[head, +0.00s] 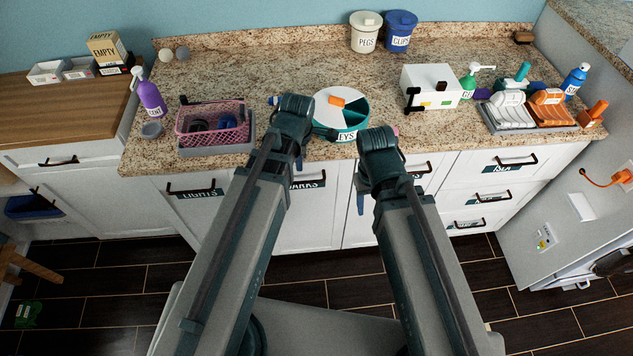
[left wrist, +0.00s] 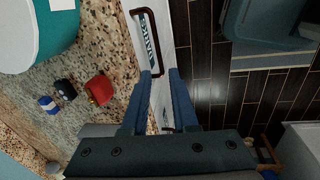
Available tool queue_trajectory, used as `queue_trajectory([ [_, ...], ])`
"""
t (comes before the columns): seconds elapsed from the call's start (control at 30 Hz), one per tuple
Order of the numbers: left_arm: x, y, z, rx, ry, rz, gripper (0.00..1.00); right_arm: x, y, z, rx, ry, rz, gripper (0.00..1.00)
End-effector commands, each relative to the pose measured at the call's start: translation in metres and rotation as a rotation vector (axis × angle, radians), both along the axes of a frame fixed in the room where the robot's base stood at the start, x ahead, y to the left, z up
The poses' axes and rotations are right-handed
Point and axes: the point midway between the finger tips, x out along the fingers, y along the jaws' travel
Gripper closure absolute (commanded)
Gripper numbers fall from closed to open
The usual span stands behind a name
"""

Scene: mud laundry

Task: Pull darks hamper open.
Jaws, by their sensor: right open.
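The darks hamper (head: 310,222) is a white front below the counter, with a dark label partly hidden by my left arm in the head view. It looks shut, level with its neighbours. Its dark bar handle (left wrist: 134,45) and label (left wrist: 150,38) show in the left wrist view. My left gripper (left wrist: 162,73) is open and empty. In the head view my left gripper (head: 299,160) is at the counter's front edge. My right gripper (head: 359,195) is open, in front of the cabinet further right.
The lights hamper (head: 195,215) is left of the darks one, and drawers with handles (head: 480,198) are at right. A teal divided tray (head: 345,115) and a pink basket (head: 212,122) stand near the counter's front edge.

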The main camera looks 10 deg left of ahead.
Motion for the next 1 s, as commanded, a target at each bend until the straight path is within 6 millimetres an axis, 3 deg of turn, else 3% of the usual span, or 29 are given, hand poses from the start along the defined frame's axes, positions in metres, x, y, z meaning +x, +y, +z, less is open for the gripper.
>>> queue_trajectory([
  [0.17,0.005,0.006,-0.002,-0.020,-0.017,0.111,0.73,0.000,0.000,-0.002,0.000,0.000,0.000,0.45],
  [0.57,0.007,0.006,-0.013,-0.021,-0.018,0.117,0.73,0.000,0.000,-0.013,0.000,0.000,0.000,0.45],
  [1.0,0.017,0.009,-0.068,-0.021,-0.018,0.117,0.73,0.000,0.000,-0.068,0.000,0.000,0.000,0.45],
])
